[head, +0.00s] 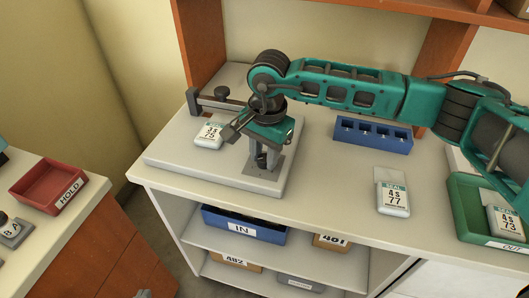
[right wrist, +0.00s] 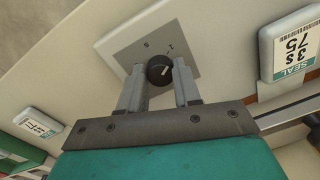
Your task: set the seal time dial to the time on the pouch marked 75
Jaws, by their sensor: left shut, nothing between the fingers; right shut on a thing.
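The pouch marked 75 (head: 210,134) lies on the pale slab at the left; its label reads 3 s, and it also shows in the right wrist view (right wrist: 291,42). The dark round dial (right wrist: 159,70) sits on a light square plate (right wrist: 122,45) with small marks that I cannot read surely. A pale pointer line shows on the dial. My right gripper (right wrist: 160,88) is shut on the dial, one finger on each side; in the head view it points down over the plate. Only a small dark bit of my left gripper (head: 143,293) shows at the bottom edge, away from the dial.
Pouch 77 (head: 393,200), labelled 4 s, lies on the counter. Pouch 73 (head: 506,222) is in the green OUT tray (head: 465,205). A blue slotted rack (head: 372,133) stands behind. A blue IN bin (head: 242,225) is below; a red HOLD tray (head: 37,180) is left.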

